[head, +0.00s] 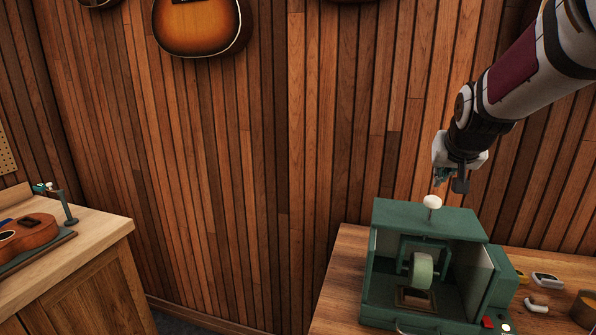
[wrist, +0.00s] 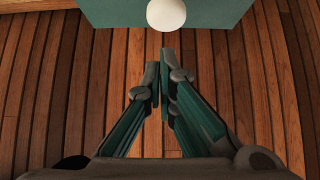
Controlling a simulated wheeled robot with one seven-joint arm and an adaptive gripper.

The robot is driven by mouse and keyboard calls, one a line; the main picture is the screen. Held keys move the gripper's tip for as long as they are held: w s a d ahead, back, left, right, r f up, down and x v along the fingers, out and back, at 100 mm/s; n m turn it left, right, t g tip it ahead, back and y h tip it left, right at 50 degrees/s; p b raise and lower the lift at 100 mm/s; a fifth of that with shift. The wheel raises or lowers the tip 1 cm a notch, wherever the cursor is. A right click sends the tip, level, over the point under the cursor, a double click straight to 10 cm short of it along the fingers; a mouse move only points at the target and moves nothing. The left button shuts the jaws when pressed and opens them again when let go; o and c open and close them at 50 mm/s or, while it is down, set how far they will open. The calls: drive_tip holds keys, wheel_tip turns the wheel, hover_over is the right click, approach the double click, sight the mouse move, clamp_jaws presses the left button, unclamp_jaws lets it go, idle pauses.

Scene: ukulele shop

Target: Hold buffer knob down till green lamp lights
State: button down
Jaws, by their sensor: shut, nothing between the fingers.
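The buffer (head: 415,222) is a green open-fronted box on the right bench, with a pale wheel (head: 421,270) inside. Its white round knob (head: 432,202) stands up on a thin stem from the top. In the wrist view the knob (wrist: 166,14) is at the top edge, beyond my fingertips, over the green top (wrist: 115,12). My gripper (head: 452,184) is above and slightly right of the knob, apart from it. In the wrist view my gripper (wrist: 161,72) is shut and empty. A small pale round spot (head: 505,328), perhaps the lamp, is low on the buffer's right side; I cannot tell whether it is lit.
A red button (head: 487,321) is beside that spot. Small white and yellow items (head: 537,305) lie on the bench at right. A ukulele (head: 28,233) lies on the left bench (head: 85,240). A slatted wooden wall (head: 270,150) with hanging instruments is behind.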

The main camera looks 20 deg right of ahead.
sight(438, 201)
drive_tip(key=shift+f, duration=1.1)
wheel_tip(438, 201, down, 3)
drive_tip(key=b, duration=0.2)
drive_tip(key=shift+f+b, duration=0.15)
drive_tip(key=shift+b, duration=0.15)
drive_tip(key=shift+s+a+f, duration=0.1)
drive_tip(key=shift+s+f, duration=0.1)
drive_tip(key=shift+f, duration=0.1)
drive_tip(key=shift+s+f, duration=0.1)
drive_tip(key=shift+f, duration=0.05)
idle(3.0)
wheel_tip(438, 201, up, 6)
drive_tip(key=p, duration=0.3)
drive_tip(key=shift+f, duration=0.25)
drive_tip(key=v, duration=0.9)
drive_tip(key=shift+r, duration=0.2)
